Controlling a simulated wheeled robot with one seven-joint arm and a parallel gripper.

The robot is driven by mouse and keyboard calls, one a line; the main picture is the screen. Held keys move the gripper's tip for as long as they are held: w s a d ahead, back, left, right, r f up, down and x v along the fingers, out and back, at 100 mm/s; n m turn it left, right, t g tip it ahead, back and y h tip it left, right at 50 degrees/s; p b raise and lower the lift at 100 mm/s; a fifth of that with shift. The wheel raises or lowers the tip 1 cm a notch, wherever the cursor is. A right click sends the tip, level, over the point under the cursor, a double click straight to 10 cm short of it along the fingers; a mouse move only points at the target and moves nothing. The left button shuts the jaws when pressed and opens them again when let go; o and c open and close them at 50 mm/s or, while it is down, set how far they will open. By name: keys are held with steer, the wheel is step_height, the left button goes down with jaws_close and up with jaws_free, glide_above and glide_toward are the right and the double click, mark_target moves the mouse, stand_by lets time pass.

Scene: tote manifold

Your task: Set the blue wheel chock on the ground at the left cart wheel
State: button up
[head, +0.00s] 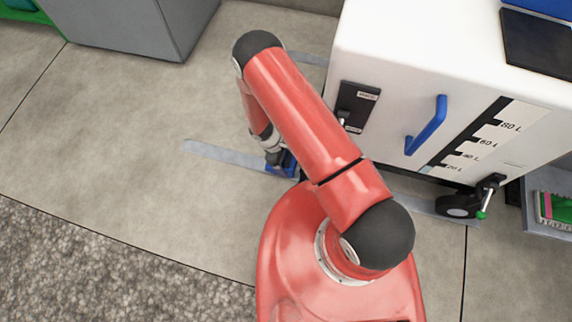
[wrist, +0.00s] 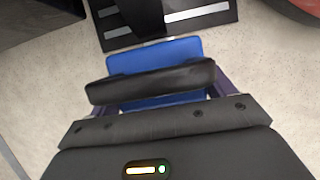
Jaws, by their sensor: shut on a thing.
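The blue wheel chock (head: 287,164) is low by the floor, at the front left of the white cart (head: 385,60). My gripper (head: 274,157) is shut on it. In the wrist view the blue chock (wrist: 150,54) shows beyond and below the dark finger pad of my gripper (wrist: 152,82). I cannot tell whether the chock touches the floor. The left cart wheel is hidden behind my red arm in the head view, and I cannot make it out in the wrist view. The right cart wheel (head: 458,207) is a dark caster with a green-tipped lever.
The cart front has a blue handle (head: 427,126) and a litre scale (head: 480,138). A grey strip (head: 220,155) lies on the floor left of the chock. A grey cabinet (head: 135,25) stands at the back left. The concrete floor at left is clear.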

steer(key=shift+f, duration=2.7)
steer(key=shift+f+b, duration=0.2)
steer(key=shift+b, duration=0.1)
steer(key=o, duration=1.1)
steer(key=shift+r, duration=0.15)
steer(key=shift+r+p, duration=0.2)
steer(key=shift+p, duration=0.15)
steer(key=v, duration=1.1)
steer(key=shift+a+r, duration=0.2)
steer(key=shift+r, duration=0.1)
